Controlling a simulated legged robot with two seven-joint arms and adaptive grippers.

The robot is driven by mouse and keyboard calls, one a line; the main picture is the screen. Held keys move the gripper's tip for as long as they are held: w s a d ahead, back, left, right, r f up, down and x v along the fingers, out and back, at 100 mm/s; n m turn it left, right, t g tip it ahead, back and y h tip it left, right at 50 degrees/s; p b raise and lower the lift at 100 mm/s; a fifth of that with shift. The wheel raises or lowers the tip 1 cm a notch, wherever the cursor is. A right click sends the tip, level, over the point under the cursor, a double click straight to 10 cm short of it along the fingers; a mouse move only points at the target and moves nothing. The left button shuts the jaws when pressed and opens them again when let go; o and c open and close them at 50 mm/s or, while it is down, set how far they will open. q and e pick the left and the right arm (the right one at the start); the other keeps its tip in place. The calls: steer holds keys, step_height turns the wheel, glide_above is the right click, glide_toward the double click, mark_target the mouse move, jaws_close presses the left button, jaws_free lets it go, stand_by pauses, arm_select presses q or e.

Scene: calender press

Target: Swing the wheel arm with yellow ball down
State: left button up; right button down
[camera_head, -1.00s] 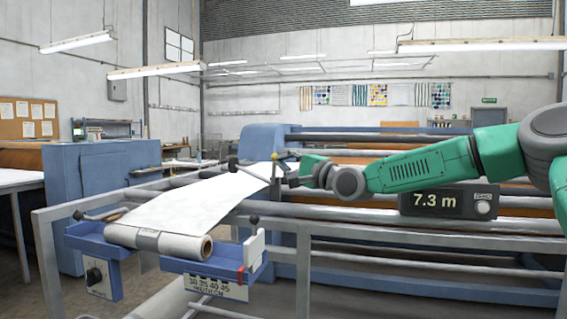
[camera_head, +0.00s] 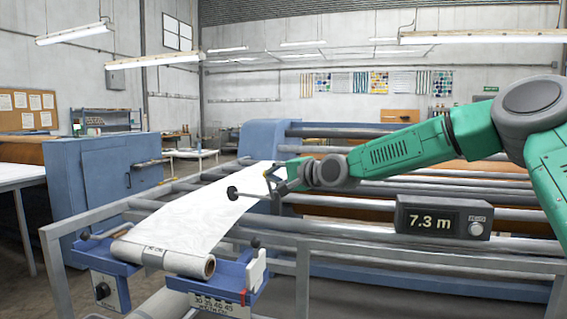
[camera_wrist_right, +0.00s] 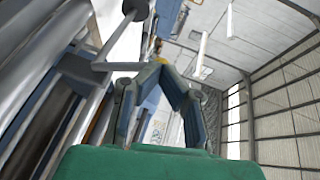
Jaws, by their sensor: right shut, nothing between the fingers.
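A thin grey wheel arm with a dark ball end (camera_head: 232,193) reaches left over the white fabric, beside my gripper. A small yellow patch (camera_head: 268,172), likely the yellow ball, shows right at my right gripper's tips. My right gripper (camera_head: 271,178) is shut and empty, close against the wheel; I cannot tell whether it touches. In the right wrist view the closed fingers (camera_wrist_right: 163,62) meet beside the grey bar, with yellow just behind the tips. The dark ball end (camera_wrist_right: 135,9) is above left there. The wheel's hub is mostly hidden. My left gripper is not in view.
White fabric (camera_head: 200,215) runs from the press to a roll (camera_head: 182,260) on a blue stand. A grey rail (camera_head: 400,255) crosses in front of the press rollers. A display box (camera_head: 443,218) reading 7.3 m stands below my right arm.

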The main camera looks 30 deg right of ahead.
arm_select(q)
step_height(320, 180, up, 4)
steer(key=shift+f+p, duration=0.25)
steer(key=shift+p, duration=1)
arm_select(e)
steer(key=shift+w+a+n+g+h, duration=0.3)
steer(key=shift+w+a+n+g, duration=0.1)
steer(key=shift+w+a+g, duration=0.45)
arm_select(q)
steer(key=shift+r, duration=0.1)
arm_select(e)
steer(key=shift+d, duration=0.1)
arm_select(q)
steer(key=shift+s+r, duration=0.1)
arm_select(e)
steer(key=shift+r, duration=0.1)
